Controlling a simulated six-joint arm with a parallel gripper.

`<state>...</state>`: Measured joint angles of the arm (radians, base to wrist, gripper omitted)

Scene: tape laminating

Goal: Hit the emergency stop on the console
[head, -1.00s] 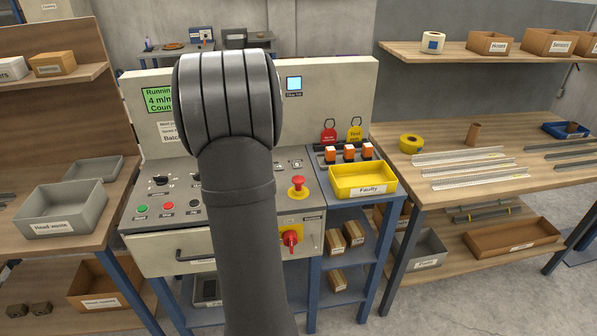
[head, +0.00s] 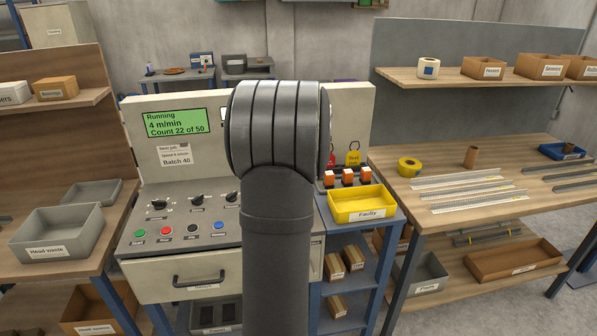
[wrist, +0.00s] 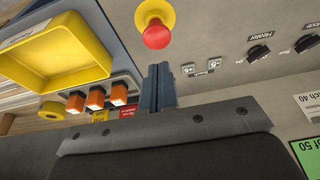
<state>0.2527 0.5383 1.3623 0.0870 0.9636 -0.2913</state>
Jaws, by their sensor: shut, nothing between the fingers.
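The console (head: 150,253) stands in the middle of the head view, with its screen reading "Running, 4 m/min, Count 22 of 50". The emergency stop (wrist: 156,35) is a red mushroom button on a yellow base at the top of the wrist view. In the head view my arm hides it. My gripper (wrist: 158,70) is shut and empty, its fingertips just short of the red button in the wrist picture. I cannot tell how high the fingers are above the panel. In the head view my arm hides the gripper.
Green, red, black and blue buttons (head: 166,230) and black knobs (head: 197,200) sit on the console's left part. A yellow "Faulty" tray (head: 362,203) and orange-topped blocks (head: 347,176) stand right of it. Red and yellow tags (head: 353,157) hang behind. Benches flank both sides.

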